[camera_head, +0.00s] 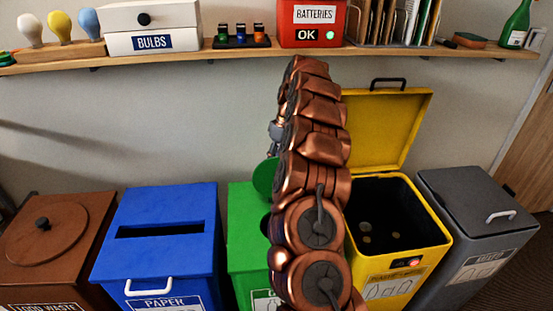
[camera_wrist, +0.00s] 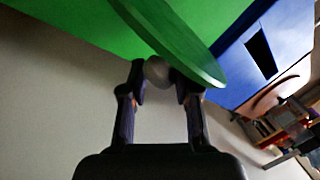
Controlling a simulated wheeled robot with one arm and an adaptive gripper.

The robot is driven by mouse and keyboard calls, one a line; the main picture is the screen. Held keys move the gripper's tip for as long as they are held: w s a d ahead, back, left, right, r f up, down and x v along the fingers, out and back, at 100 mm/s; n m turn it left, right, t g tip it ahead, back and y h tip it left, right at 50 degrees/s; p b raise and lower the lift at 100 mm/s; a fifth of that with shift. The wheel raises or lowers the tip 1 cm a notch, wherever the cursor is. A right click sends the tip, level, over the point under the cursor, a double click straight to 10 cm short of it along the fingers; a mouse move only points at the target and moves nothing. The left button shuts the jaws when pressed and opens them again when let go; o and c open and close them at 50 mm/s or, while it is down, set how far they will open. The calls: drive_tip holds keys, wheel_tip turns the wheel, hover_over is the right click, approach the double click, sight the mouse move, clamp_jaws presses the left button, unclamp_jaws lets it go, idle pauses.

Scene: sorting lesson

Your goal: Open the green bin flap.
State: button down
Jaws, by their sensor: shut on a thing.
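The green bin (camera_head: 247,230) stands between the blue and yellow bins, its right part hidden by my copper arm. Its round green flap (camera_head: 264,178) shows beside my arm at the bin's back edge, seemingly tilted up; most of it is hidden. In the wrist view the flap (camera_wrist: 185,48) is a thick green disc seen at a slant, with a grey round knob (camera_wrist: 157,71) on it. My gripper (camera_wrist: 161,77) is shut on this knob, one finger on each side. Whether the flap is fully raised I cannot tell.
The blue paper bin (camera_head: 170,215) is at left of the green bin, with the brown food waste bin (camera_head: 95,235) beyond. The yellow bin (camera_head: 400,275) at right has its lid raised. A grey bin (camera_head: 470,200) stands far right. A shelf (camera_head: 195,55) runs above.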

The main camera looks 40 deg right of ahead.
drive_tip(key=shift+w+d, duration=0.1)
drive_tip(key=shift+d, duration=0.55)
drive_tip(key=c, duration=1.2)
unclamp_jaws()
drive_tip(key=shift+w+d, duration=0.1)
drive_tip(key=o, duration=0.4)
drive_tip(key=shift+d+f, duration=0.3)
drive_tip(key=shift+d, duration=0.15)
drive_tip(key=shift+a+r, duration=0.15)
drive_tip(key=shift+a, duration=0.3)
drive_tip(key=shift+a, duration=0.3)
